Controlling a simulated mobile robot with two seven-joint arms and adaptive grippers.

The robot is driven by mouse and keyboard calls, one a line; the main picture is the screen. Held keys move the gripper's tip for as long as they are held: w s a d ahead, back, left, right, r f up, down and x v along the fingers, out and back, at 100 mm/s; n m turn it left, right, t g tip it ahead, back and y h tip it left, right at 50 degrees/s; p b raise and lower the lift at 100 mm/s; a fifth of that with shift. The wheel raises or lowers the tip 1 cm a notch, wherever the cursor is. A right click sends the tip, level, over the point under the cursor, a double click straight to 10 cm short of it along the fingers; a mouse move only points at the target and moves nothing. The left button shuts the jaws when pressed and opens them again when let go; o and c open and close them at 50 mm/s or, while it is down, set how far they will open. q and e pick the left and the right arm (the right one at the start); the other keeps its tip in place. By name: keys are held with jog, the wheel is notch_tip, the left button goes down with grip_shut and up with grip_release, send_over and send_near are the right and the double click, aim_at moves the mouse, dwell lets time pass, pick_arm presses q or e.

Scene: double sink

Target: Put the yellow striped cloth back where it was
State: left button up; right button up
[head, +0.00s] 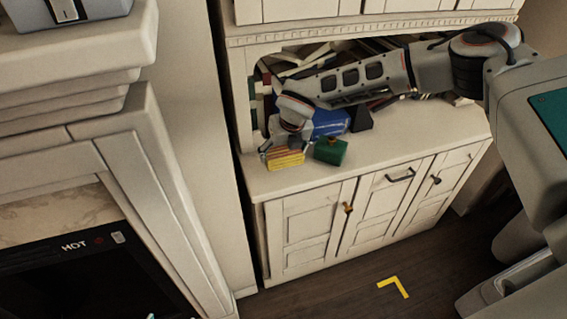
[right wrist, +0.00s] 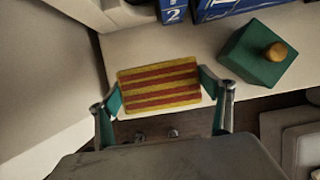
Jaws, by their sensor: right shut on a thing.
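The yellow cloth with red stripes (head: 285,159) is at the front left of the white cabinet's counter in the head view. My right gripper (head: 281,155) reaches down to it from above. In the right wrist view the cloth (right wrist: 158,84) lies flat between the two fingertips of my right gripper (right wrist: 160,88), which is shut on its left and right edges. Whether the cloth touches the counter is hard to tell. My left gripper does not show.
A green box with a round yellowish knob (head: 331,151) stands just right of the cloth. Blue boxes (head: 330,122) and a dark wedge (head: 362,119) are behind it. Several books fill the back of the white counter (head: 420,135). A wall closes off the left side.

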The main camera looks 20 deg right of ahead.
aim_at(284, 172)
jog(key=shift+f, duration=2.45)
jog(key=shift+f, duration=0.2)
jog(key=o, duration=1.3)
jog(key=shift+c, duration=0.2)
jog(key=shift+r, duration=0.15)
